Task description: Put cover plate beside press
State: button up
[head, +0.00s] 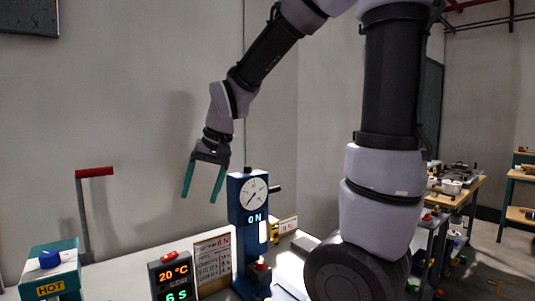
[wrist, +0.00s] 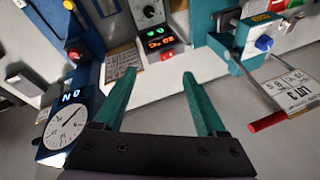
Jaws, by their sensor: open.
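The press appears to be the blue upright machine (head: 237,235) with a round dial and "ON" display, standing on the pale bench. It also shows at the left of the wrist view (wrist: 83,88). My gripper (head: 200,199) is open and empty, held in the air left of the dial and above the bench. Its two teal fingers are spread wide in the wrist view (wrist: 161,74), with nothing between them. I cannot pick out the cover plate with certainty. A small flat grey piece (wrist: 25,83) lies at the far left of the wrist view, but I cannot tell what it is.
A black display box (head: 173,275) reads 20 °C and 6 s. A sign card (head: 213,257) stands between it and the press. A teal machine marked HOT (head: 50,272) is at the left, near a red-handled lever (head: 94,172). Cluttered tables (head: 455,190) stand at the right.

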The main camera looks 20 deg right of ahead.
jog(key=s+d+r+m+t+h, duration=0.1)
jog(key=s+d+r+m+t, duration=0.2)
jog(key=s+d+r, duration=0.6)
jog(key=shift+s+d+r+t, duration=0.35)
jog(key=shift+s+d+t, duration=0.25)
jog(key=shift+d, duration=1.55)
jog(key=shift+w, duration=0.15)
